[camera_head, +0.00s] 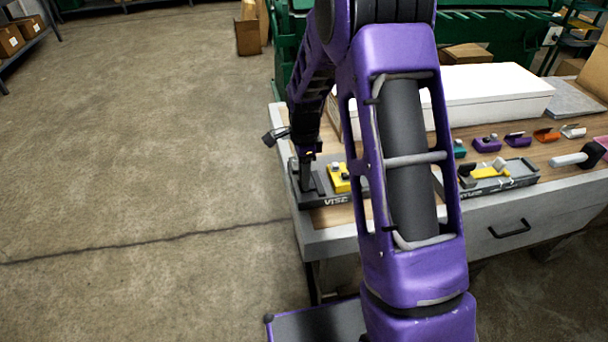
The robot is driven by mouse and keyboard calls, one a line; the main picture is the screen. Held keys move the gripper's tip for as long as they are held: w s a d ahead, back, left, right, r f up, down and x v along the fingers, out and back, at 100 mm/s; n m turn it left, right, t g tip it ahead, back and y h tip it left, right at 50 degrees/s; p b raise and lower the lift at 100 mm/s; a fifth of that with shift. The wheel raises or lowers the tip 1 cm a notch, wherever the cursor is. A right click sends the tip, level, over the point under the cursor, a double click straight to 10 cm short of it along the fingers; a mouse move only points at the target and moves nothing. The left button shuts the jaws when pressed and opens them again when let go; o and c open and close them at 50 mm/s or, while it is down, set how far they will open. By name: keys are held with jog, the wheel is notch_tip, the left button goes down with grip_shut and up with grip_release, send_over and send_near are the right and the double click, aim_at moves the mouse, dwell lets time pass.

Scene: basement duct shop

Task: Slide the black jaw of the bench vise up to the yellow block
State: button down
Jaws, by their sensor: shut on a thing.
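The bench vise (345,201) is a dark grey base lettered "VISE" at the left front corner of the bench. Its black jaw (305,178) stands upright on the left part of the base. The yellow block (340,184), with a small pale piece on top, sits to the right of the jaw. A narrow dark gap seems to show between them. My gripper (308,154) points down at the top of the black jaw and is shut on it. The fingertips are small and dark, so the exact grip is hard to see. My arm hides the bench to the right of the block.
The wooden bench top (560,153) carries a long white box (495,92) at the back. A grey fixture with a yellow piece (490,174) lies right of my arm. Several small coloured parts and a black-headed mallet (591,155) lie further right. Open concrete floor (150,160) is left.

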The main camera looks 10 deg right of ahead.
jog(key=shift+d, duration=2.5)
jog(key=shift+c, duration=2)
grip_release()
jog(key=shift+r, duration=0.1)
notch_tip(320, 180, up, 17)
jog(key=shift+r+p, duration=0.15)
jog(key=shift+p, duration=0.15)
